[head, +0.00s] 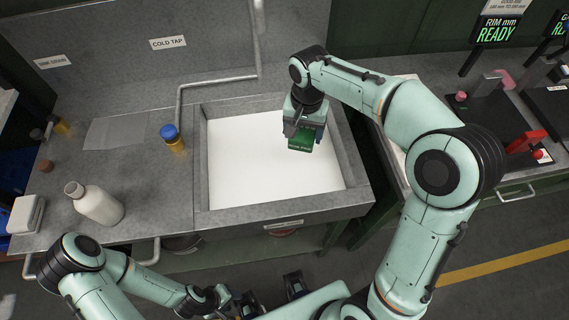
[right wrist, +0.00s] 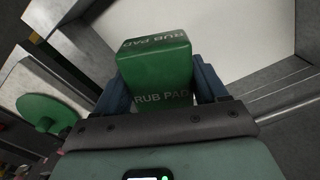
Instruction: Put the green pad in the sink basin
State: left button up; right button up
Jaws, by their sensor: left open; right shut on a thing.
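The green pad (head: 301,144), a block lettered "RUB PAD", is held over the right part of the sink basin (head: 204,165). My right gripper (head: 304,133) is shut on it. In the right wrist view the pad (right wrist: 158,75) sits between the two blue fingers, with the white basin floor beyond it. I cannot tell the pad's exact height above the basin floor. The basin is otherwise empty, with a grey rim and a white floor. My left gripper (head: 246,309) is open and empty, low in front of the counter, partly cut off by the frame edge.
A pipe (head: 215,80) runs along behind the basin. A bench with black stands and a red clamp (head: 525,141) is at the right.

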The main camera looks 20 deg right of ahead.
notch_tip(320, 180, down, 5)
jog(key=w, duration=0.1)
jog(key=b, duration=0.1)
send_over(298, 170)
notch_tip(298, 170, down, 10)
jog(key=shift+r, duration=0.25)
jog(key=shift+f, duration=2.15)
pick_arm(q)
jog(key=shift+w+d+f, duration=0.1)
jog(key=shift+w+f, duration=0.05)
jog(key=shift+f, duration=0.65)
pick_arm(e)
jog(key=shift+f+b, duration=0.2)
jog(key=shift+b, duration=0.15)
jog(key=o, duration=1)
pick_arm(q)
jog(key=shift+f, duration=0.15)
pick_arm(e)
jog(key=shift+r, duration=0.15)
